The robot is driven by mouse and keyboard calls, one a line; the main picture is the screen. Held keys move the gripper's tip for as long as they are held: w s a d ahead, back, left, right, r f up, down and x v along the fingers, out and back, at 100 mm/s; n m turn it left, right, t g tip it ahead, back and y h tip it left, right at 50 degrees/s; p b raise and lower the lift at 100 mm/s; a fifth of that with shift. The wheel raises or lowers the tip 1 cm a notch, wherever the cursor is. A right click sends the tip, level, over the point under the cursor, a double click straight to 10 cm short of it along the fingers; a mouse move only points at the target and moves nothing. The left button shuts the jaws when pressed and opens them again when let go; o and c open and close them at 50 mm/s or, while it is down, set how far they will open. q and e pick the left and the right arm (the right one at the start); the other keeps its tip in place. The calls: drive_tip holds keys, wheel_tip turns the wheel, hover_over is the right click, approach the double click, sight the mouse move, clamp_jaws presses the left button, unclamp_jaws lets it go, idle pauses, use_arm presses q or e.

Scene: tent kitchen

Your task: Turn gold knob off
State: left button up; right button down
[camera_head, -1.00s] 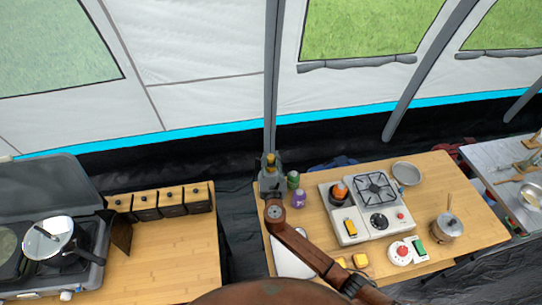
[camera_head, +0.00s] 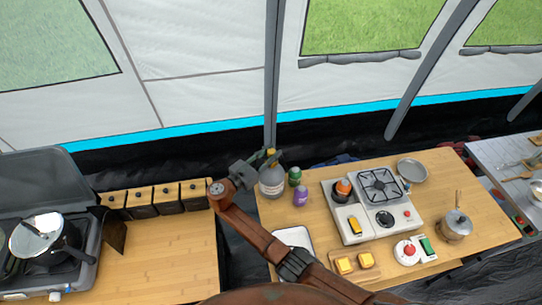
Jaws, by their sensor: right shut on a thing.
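The gold knob (camera_head: 272,153) is a small yellow-gold piece on top of a grey bottle (camera_head: 272,182). The bottle stands upright at the back left corner of the right wooden table. My right gripper (camera_head: 263,161) reaches in from the left of the bottle's top, with its fingers at the knob. It is shut on the knob, and the dark fingers hide part of it. The knob is too small in this view to tell its turn angle. My left gripper is not in view.
Green and purple cans (camera_head: 301,196) stand close right of the bottle. A white stove (camera_head: 372,220), a steel pot (camera_head: 456,225) and a bread board (camera_head: 370,274) are on the same table. A tent pole (camera_head: 273,80) rises behind the bottle. A gap separates the left table (camera_head: 165,250).

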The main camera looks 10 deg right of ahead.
sight(268, 155)
drive_tip(key=shift+m+g, duration=0.3)
drive_tip(key=shift+g, duration=0.1)
drive_tip(key=shift+b, duration=0.3)
drive_tip(key=c, duration=1.6)
unclamp_jaws()
drive_tip(key=shift+a, duration=0.1)
drive_tip(key=v, duration=0.7)
drive_tip(key=shift+a+f, duration=0.15)
drive_tip(key=shift+a, duration=0.05)
